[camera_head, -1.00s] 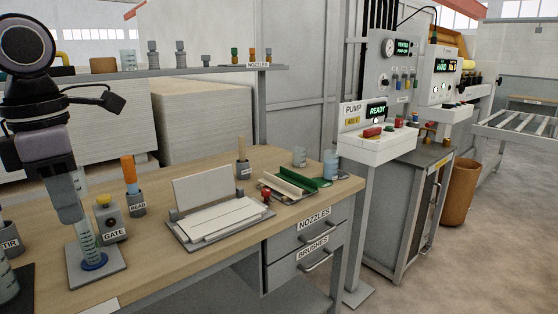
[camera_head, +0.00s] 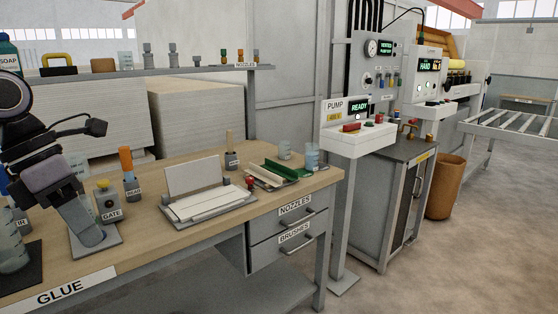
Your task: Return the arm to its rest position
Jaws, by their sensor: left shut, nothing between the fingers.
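My left arm comes in from the left edge of the head view. Its dark wrist and camera hang over the left end of the wooden workbench (camera_head: 150,262). My left gripper (camera_head: 92,236) points down, tilted to the lower right, over a grey square plate (camera_head: 111,247) beside the GATE box (camera_head: 108,204). It is shut with nothing seen held. It hides part of the plate and whatever stands there; I cannot tell if it touches. My right gripper is not in view.
A glass beaker (camera_head: 12,250) on a dark mat stands close left of the gripper. A shelf (camera_head: 180,72) runs behind. The pump panel (camera_head: 350,138) stands beyond the bench.

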